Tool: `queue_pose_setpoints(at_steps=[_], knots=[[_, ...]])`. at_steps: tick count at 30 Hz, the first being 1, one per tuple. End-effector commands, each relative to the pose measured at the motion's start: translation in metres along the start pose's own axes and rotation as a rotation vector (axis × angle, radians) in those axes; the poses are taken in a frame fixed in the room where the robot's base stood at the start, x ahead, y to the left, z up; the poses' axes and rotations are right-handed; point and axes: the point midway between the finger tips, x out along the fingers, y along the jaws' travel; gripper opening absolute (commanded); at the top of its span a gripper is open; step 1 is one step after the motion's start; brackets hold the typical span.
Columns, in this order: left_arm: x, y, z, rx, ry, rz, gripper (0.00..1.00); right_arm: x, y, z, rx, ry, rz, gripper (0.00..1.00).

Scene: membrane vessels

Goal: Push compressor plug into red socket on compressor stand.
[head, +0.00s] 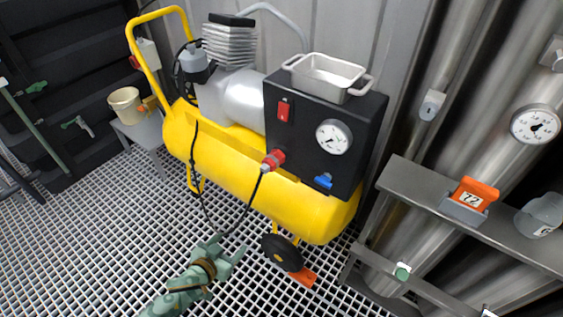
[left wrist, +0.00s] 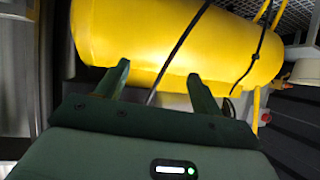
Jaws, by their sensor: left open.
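The yellow compressor (head: 228,170) stands on the grating with a black panel (head: 310,150) at its right end. The red socket (head: 277,156) is at the panel's lower left. A plug (head: 265,167) sits at the socket's mouth, with a black cable (head: 244,213) hanging from it; how deep it sits cannot be told. My left gripper (head: 230,249) is open, low in front of the tank, apart from the plug. In the left wrist view, its spread fingers (left wrist: 158,76) face the yellow tank (left wrist: 180,42), and a dark cable (left wrist: 177,48) shows between them. My right gripper is out of view.
A metal tray (head: 325,76) rests on the panel's top. A wheel (head: 282,252) and an orange wedge (head: 303,276) are right of my left gripper. A steel shelf (head: 415,180) stands at right. The grating (head: 90,235) at left is clear.

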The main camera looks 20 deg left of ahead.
Motion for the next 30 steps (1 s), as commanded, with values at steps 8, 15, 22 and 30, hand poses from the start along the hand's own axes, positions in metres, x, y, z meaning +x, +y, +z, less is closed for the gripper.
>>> queue_pose_setpoints(at_steps=[8, 15, 22, 30], knots=[[0.062, -0.001, -0.134, -0.012, 0.367, 0.121, 0.67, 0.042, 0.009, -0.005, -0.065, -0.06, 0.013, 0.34], [0.062, 0.004, -0.191, -0.006, 0.493, 0.187, 0.67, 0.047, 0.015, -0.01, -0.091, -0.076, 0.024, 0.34], [0.06, 0.004, -0.196, -0.006, 0.5, 0.189, 0.67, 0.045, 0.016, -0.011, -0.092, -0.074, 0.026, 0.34], [0.068, 0.006, -0.199, -0.006, 0.499, 0.188, 0.67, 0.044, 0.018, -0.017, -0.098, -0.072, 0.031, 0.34]])
